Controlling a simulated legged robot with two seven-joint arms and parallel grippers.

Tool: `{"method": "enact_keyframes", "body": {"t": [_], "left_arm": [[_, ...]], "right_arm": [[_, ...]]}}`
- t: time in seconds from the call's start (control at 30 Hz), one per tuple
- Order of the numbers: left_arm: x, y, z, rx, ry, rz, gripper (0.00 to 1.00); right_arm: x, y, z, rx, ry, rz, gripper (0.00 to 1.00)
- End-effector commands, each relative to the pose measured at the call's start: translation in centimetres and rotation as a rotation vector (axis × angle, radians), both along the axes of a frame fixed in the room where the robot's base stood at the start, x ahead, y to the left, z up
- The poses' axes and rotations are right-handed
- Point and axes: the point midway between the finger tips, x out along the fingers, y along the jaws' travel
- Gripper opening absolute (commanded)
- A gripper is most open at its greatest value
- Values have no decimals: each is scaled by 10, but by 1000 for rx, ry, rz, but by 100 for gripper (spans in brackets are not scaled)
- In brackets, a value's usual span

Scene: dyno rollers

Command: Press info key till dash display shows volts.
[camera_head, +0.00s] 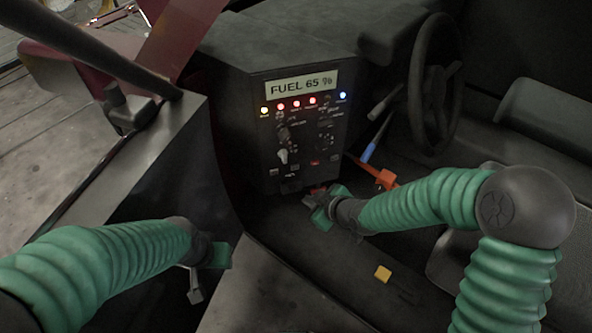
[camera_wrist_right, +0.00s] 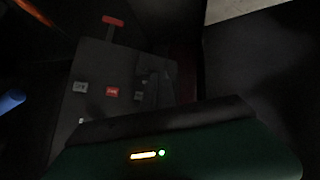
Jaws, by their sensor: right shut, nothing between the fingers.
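The dash display (camera_head: 303,86) reads "FUEL 65 %" at the top of the dark control panel (camera_head: 262,140). Small keys sit low on the panel; their labels are too small to read, so I cannot tell which is the info key. In the right wrist view a grey key (camera_wrist_right: 80,87) and a red key (camera_wrist_right: 112,93) show on the panel face. My right gripper (camera_head: 322,206) is shut and empty, just below the panel's lower edge. My left gripper (camera_head: 206,271) hangs low at the left, away from the panel; its finger opening is unclear.
A row of lit lamps (camera_head: 297,104) runs under the display. A steering wheel (camera_head: 434,85) and blue-tipped lever (camera_head: 370,150) stand right of the panel. An orange lever (camera_head: 384,178) is close to my right gripper.

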Motion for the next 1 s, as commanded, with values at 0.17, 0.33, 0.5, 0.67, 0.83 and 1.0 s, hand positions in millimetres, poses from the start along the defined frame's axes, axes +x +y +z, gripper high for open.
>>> {"method": "enact_keyframes", "body": {"t": [0.17,0.33,0.5,0.67,0.83,1.0], "left_arm": [[0,0,-2,0,0,0,41],[0,0,-6,0,0,0,41],[0,0,-10,0,0,0,41],[0,0,-7,0,0,0,41],[0,0,-6,0,0,0,41],[0,0,-7,0,0,0,41]], "right_arm": [[10,4,-1,1,0,0,0],[33,12,-2,2,0,-1,0],[57,20,-1,2,0,-2,0],[74,26,0,0,2,0,0],[82,28,0,0,1,-1,0],[83,28,0,-1,2,-1,0]]}}
